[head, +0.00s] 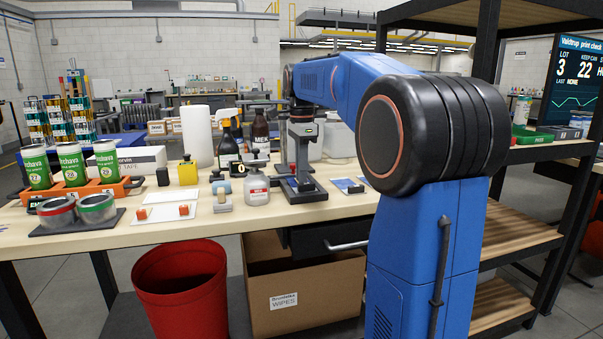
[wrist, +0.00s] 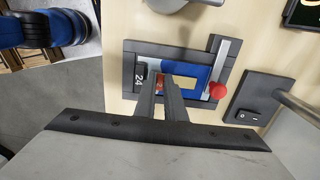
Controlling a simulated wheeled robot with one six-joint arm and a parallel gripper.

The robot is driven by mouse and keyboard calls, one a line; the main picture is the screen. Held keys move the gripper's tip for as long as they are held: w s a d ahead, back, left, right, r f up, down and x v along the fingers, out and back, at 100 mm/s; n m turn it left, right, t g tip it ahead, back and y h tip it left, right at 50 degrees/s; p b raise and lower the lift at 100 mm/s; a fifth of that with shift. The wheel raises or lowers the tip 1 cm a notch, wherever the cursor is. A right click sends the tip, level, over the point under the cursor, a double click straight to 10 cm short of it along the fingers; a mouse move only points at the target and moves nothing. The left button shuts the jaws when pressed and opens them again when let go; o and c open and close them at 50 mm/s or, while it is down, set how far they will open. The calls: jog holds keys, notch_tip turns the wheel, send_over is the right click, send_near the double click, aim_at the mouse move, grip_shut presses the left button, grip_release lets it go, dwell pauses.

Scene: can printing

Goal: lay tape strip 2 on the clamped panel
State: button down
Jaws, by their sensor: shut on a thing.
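In the wrist view the clamped panel (wrist: 204,73) lies in a dark frame (wrist: 150,45); it is blue with a pale left part marked 24. A tan strip (wrist: 185,82) shows over the blue part, just right of my fingertips. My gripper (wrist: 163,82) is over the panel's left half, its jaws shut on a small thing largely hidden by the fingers. A bit of orange-red (wrist: 158,80) shows at the tips, like a tape tab. Whether strip and panel touch, I cannot tell. My gripper is hidden in the head view.
A red clamp knob (wrist: 218,90) and a grey bar (wrist: 226,62) are at the frame's right. A dark switch base (wrist: 248,108) stands farther right. In the head view a white card (head: 160,216) carries orange blocks, beside tape rolls (head: 97,208). Bottles crowd the bench middle.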

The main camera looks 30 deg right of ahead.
jog(key=c, duration=2.1)
grip_release()
jog(key=shift+f, duration=0.1)
notch_tip(320, 180, up, 12)
jog(key=s+a+f+n+t, duration=0.1)
jog(key=s+a+f+n, duration=0.4)
jog(key=s+f, duration=0.5)
jog(key=s+a+f+n+t, duration=0.2)
jog(key=s+a+f+n, duration=0.3)
jog(key=s+f+n, duration=0.4)
jog(key=s+a+f+n+t, duration=0.1)
jog(key=s+a+f+n, duration=0.4)
jog(key=s+f, duration=0.6)
notch_tip(320, 180, down, 3)
jog(key=shift+a+r+n+t, duration=0.15)
jog(key=shift+a+n+t, duration=0.25)
jog(key=shift+n, duration=0.7)
jog(key=shift+s, duration=0.1)
